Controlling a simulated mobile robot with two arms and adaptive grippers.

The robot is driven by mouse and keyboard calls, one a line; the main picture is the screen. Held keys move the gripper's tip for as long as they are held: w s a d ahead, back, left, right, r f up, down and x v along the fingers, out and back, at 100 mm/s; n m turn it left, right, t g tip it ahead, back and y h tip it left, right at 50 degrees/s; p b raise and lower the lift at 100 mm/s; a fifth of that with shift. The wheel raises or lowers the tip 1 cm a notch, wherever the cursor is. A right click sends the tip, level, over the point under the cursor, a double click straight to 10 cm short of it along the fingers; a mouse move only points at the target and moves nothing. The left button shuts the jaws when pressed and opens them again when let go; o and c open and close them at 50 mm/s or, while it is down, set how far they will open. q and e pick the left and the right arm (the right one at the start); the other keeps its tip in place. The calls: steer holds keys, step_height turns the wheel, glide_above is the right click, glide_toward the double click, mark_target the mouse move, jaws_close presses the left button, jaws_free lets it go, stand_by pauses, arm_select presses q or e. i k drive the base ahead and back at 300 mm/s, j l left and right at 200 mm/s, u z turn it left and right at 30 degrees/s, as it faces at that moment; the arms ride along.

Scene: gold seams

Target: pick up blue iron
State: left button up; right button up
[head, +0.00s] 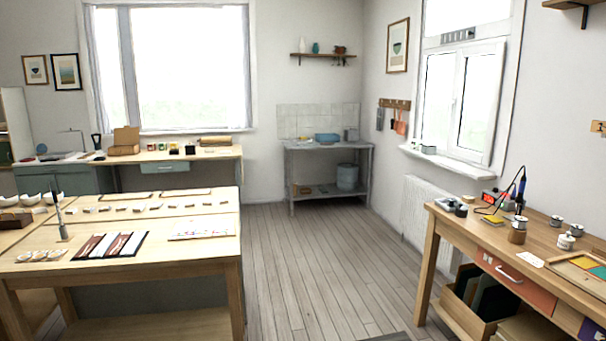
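A slim blue soldering iron (520,194) stands tilted nearly upright at the back of the right wooden workbench (470,226). Its dark upper end points up and a cord loops from it toward a small red unit with a lit display (490,198). The lower end of the iron is in or behind its holder, and I cannot tell which. Neither of my grippers is in view.
Small white jars (566,241), a brown cup (517,236) and a yellow sponge (493,220) stand near the iron. A wooden tray (560,262) lies at the bench's right end. A long worktable (185,252) stands left.

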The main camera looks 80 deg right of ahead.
mark_target(523, 181)
steer(key=z, duration=2.45)
steer(key=i+l+z, duration=0.2)
steer(key=l+z, duration=0.3)
steer(key=i+l+z, duration=0.3)
steer(key=z, duration=0.2)
steer(key=i+l+z, duration=0.2)
steer(key=i+z, duration=0.15)
steer(key=z, duration=0.15)
steer(key=i+l, duration=0.15)
steer(key=i, duration=0.2)
